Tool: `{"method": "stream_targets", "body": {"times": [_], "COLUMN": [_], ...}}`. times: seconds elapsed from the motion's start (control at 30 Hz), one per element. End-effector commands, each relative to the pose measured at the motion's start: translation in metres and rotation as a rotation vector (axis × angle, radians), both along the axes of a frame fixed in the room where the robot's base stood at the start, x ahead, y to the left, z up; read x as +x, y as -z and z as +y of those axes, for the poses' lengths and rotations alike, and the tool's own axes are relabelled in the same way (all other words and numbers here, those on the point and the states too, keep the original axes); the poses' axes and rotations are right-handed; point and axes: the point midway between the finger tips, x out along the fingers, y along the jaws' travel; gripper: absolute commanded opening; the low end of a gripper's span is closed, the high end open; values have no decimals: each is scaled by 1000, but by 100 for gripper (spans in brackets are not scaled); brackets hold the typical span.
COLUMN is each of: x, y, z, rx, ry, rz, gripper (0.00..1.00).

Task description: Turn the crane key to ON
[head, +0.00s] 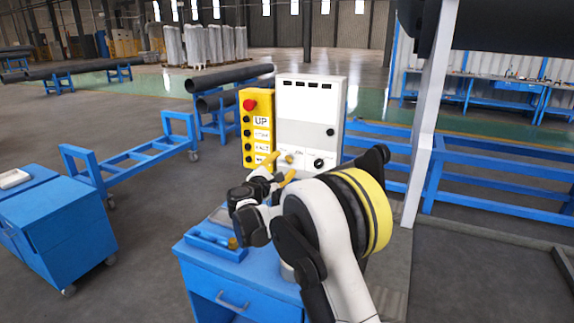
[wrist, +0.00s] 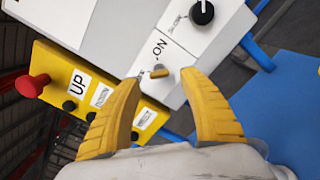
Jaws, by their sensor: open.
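The crane key (wrist: 159,72) is a small brass-coloured piece on the white panel of the control box (head: 311,105), just beside the "ON" label. In the wrist view it shows between my two yellow fingertips. My gripper (wrist: 160,79) is open, with one finger to each side of the key in the picture. I cannot tell how far the tips are from the panel; no contact is visible. In the head view my gripper (head: 281,167) is in front of the lower part of the box, and the key (head: 289,158) shows small near its fingertips.
A black rotary knob (wrist: 202,12) is on the same panel beside the key. A yellow button box (head: 257,125) with a red button (head: 250,104) and an "UP" label stands left of the white box. A blue cabinet (head: 230,287) with a blue tray (head: 216,243) is below my arm.

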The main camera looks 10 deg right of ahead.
Motion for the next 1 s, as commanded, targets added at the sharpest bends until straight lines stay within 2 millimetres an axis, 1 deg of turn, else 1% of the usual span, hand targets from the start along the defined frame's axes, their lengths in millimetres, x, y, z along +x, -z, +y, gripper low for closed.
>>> {"method": "stream_targets", "body": {"times": [0.03, 0.1, 0.23, 0.37, 0.57, 0.6, 0.67, 0.7, 0.73, 0.77, 1.0], "x": [7, 16, 26, 30, 30, 30, 30, 30, 30, 30, 30], "y": [2, 2, 1, 0, -1, -1, -1, -1, -1, -1, -1], "z": [-6, -12, -19, -22, -22, -22, -22, -22, -22, -22, -22], "rx": [0, 0, 1, 1, 1, 1, 1, 1, 1, 1, 9], "ry": [2, 1, 1, 0, -1, -1, -1, -1, -1, -1, -1], "rz": [1, 0, 0, -1, 0, 0, 0, 0, 0, 0, -5], "gripper": [50, 50, 50, 50, 50, 46, 28, 15, 6, 0, 0]}}
